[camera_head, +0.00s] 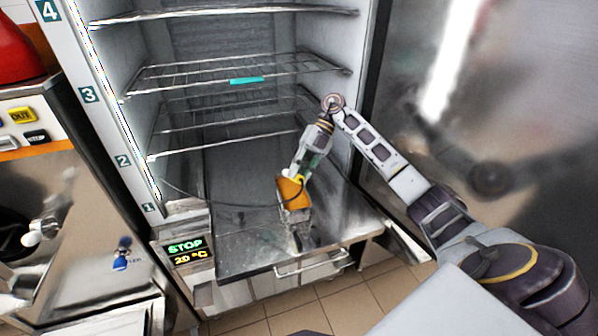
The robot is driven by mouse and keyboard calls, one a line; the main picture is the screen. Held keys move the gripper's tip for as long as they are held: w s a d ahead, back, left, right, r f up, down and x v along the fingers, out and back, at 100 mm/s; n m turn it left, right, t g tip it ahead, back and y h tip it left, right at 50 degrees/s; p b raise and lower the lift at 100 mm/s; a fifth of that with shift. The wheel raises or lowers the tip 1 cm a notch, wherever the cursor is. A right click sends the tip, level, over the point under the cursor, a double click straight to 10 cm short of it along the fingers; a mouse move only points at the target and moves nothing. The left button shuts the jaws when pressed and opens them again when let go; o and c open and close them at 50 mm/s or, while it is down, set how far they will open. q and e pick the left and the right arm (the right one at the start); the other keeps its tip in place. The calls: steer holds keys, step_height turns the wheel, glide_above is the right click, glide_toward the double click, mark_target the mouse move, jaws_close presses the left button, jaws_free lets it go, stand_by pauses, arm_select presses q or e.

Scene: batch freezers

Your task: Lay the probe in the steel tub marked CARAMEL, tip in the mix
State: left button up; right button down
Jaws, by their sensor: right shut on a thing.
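My right gripper (300,178) reaches down into the open steel cabinet, low in its front part. It is shut on an orange-yellow piece (292,194), which looks like the probe's handle. A thin dark cable (228,206) runs from the cabinet's left wall to this piece. The probe's tip cannot be made out. The held piece is above the steel floor (245,250) of the cabinet; whether it touches is unclear. No tub with a CARAMEL mark can be made out. My left gripper is not in view.
Wire shelves (190,78) span the cabinet above, one with a teal strip (247,80). A display (187,253) reads STOP and 20 °C. The open steel door (480,110) is at the right. A steel machine (75,230) with a tap stands at the left.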

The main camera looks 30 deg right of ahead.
step_height(320, 180, down, 7)
steer(key=b, duration=0.3)
stand_by(0.9)
stand_by(0.4)
steer(key=c, duration=1.2)
jaws_free()
steer(key=shift+d+r, duration=0.1)
steer(key=shift+v, duration=5.85)
steer(key=shift+w, duration=0.15)
